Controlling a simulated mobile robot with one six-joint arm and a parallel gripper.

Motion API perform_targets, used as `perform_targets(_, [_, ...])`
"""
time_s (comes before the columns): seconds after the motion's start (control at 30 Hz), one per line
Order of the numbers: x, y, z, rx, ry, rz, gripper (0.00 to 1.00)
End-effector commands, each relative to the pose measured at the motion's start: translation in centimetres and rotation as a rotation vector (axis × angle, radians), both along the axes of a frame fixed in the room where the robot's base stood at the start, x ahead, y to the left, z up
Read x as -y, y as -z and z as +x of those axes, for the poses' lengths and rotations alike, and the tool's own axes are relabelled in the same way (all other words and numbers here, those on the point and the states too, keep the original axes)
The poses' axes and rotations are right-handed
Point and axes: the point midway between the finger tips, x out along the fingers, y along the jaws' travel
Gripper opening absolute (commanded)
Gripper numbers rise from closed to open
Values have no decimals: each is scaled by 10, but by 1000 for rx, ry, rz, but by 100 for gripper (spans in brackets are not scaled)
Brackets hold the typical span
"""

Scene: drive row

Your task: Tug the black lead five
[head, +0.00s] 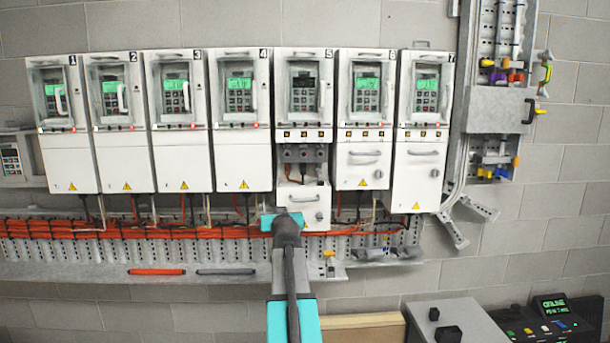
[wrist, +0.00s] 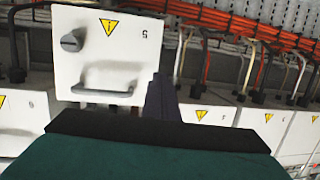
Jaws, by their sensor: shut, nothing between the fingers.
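Drive five (head: 304,90) hangs in the row with its dark screen and open terminal bay (head: 303,153). Its white lower cover (head: 294,193) sits below the bay; the same cover, marked 5, shows upside down in the wrist view (wrist: 108,60). Short dark and red leads show under the terminals, too small to tell apart. My gripper (head: 283,213) is shut and empty at the cover's lower left, by the orange cables. Its dark fingers (wrist: 160,92) stand right of the cover handle.
Orange cables (head: 150,230) run along the perforated tray under the drives. Neighbouring drives four (head: 243,165) and six (head: 362,165) have covers in place. A grey panel with coloured clips (head: 500,110) stands at right. A control box (head: 548,325) sits at lower right.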

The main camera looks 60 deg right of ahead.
Motion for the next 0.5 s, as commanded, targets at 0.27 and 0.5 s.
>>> perform_targets(0.27, [41,-101,-56,92,85,-120,0])
perform_targets(0.5, [53,-138,-79,125,116,-169,0])
